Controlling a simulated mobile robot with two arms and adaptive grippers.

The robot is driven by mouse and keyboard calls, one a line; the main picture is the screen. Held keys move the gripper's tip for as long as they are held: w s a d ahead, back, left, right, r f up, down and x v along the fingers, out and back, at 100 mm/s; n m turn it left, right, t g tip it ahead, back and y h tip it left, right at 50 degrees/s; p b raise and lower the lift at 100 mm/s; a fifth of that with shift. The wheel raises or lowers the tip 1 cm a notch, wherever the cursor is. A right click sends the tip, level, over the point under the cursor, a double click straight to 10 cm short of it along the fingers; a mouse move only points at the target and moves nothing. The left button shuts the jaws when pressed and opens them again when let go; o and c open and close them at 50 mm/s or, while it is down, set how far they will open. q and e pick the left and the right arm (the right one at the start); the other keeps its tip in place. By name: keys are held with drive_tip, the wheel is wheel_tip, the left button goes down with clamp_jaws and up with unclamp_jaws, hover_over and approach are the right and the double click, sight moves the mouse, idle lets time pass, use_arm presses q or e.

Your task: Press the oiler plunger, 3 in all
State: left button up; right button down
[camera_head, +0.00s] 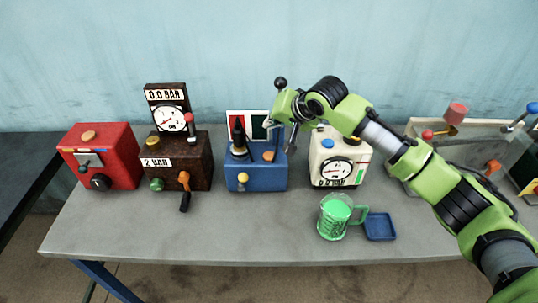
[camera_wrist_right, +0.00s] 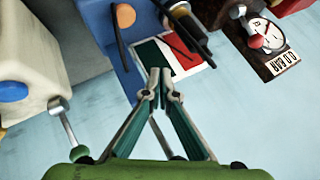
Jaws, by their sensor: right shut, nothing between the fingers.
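The blue box (camera_head: 256,179) stands mid-table and carries a dark oiler-like part (camera_head: 239,143) with a brass collar, an orange-brown cap (camera_head: 268,156) and a yellow knob (camera_head: 242,181). I cannot tell for certain which part is the plunger. My right gripper (camera_head: 281,137) is shut and empty, above the right back of this box. In the right wrist view the closed fingertips (camera_wrist_right: 162,74) appear over the red, green and white card (camera_wrist_right: 180,52) behind the blue box (camera_wrist_right: 142,70). The cap (camera_wrist_right: 124,15) and dark part (camera_wrist_right: 190,34) lie beyond the fingertips, apart from them. My left gripper is out of view.
Left stand a brown gauge box (camera_head: 184,152) and a red box (camera_head: 108,155). Right of the blue box is a cream gauge box (camera_head: 323,158), partly behind my right arm. A green-filled jug (camera_head: 334,216) and a blue tray (camera_head: 380,227) are in front. The front left table is clear.

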drive_tip(key=shift+f, duration=0.1)
drive_tip(key=b, duration=0.8)
hover_over(267, 153)
drive_tip(key=s+d, duration=0.1)
wheel_tip(267, 153, down, 7)
drive_tip(key=shift+s+r, duration=0.1)
drive_tip(key=shift+s, duration=0.05)
drive_tip(key=shift+f, duration=0.35)
drive_tip(key=shift+d+f, duration=0.1)
drive_tip(key=shift+f, duration=0.45)
drive_tip(key=shift+f+p, duration=0.4)
drive_tip(key=shift+p, duration=0.05)
drive_tip(key=shift+s+f, duration=0.1)
drive_tip(key=shift+f, duration=0.65)
idle(0.6)
drive_tip(key=shift+r+p, duration=1.05)
drive_tip(key=shift+p, duration=0.15)
